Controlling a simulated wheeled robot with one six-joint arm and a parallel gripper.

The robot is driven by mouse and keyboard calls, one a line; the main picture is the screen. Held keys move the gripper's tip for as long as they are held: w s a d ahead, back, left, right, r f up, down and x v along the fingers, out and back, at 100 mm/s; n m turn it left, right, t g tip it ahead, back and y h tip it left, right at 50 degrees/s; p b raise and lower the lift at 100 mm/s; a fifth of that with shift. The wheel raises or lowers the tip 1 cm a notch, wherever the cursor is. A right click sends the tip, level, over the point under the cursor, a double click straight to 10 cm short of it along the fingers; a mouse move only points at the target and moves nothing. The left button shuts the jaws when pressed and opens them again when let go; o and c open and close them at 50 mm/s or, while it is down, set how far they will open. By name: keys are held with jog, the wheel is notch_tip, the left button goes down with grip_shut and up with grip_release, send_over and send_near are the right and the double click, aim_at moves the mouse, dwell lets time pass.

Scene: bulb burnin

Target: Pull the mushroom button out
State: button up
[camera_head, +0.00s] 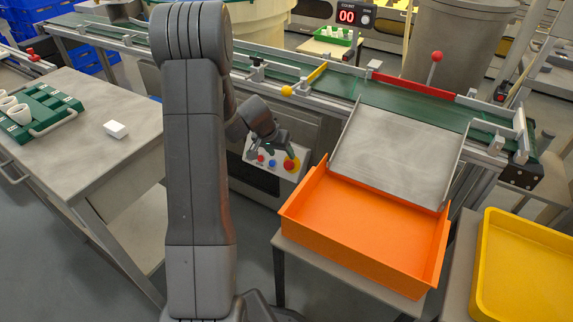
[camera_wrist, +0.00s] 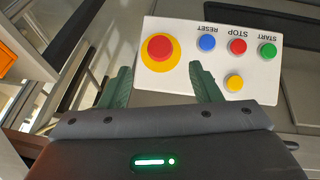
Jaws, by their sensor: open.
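The red mushroom button on its yellow ring (camera_wrist: 160,48) sits at one end of a white control panel (camera_wrist: 208,75) in the wrist view. In the head view the mushroom button (camera_head: 291,164) is at the panel's right end. My gripper (camera_wrist: 158,80) is open, with its two green fingers apart and the button beyond the gap between the tips. Nothing is between the fingers. In the head view my gripper (camera_head: 280,147) is just above and left of the button. Whether a fingertip touches the panel I cannot tell.
The panel also has a blue RESET button (camera_wrist: 207,43), a red STOP button (camera_wrist: 238,46), a green START button (camera_wrist: 268,51) and a yellow button (camera_wrist: 234,83). An orange tray (camera_head: 365,230) stands to the right, below a metal chute (camera_head: 395,150). The conveyor (camera_head: 410,105) runs behind.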

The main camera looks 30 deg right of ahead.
aim_at(287, 164)
jog(key=b+x, duration=0.1)
jog(key=x, duration=0.6)
jog(key=shift+d+f, duration=0.15)
jog(key=shift+f, duration=0.1)
grip_shut()
jog(key=shift+b, duration=0.5)
jog(key=shift+s+a+r+b, duration=0.2)
jog(key=shift+a+b, duration=0.2)
jog(key=shift+b, duration=0.25)
jog(key=shift+r, duration=0.1)
grip_release()
jog(key=shift+a, duration=0.1)
jog(key=shift+r, duration=0.15)
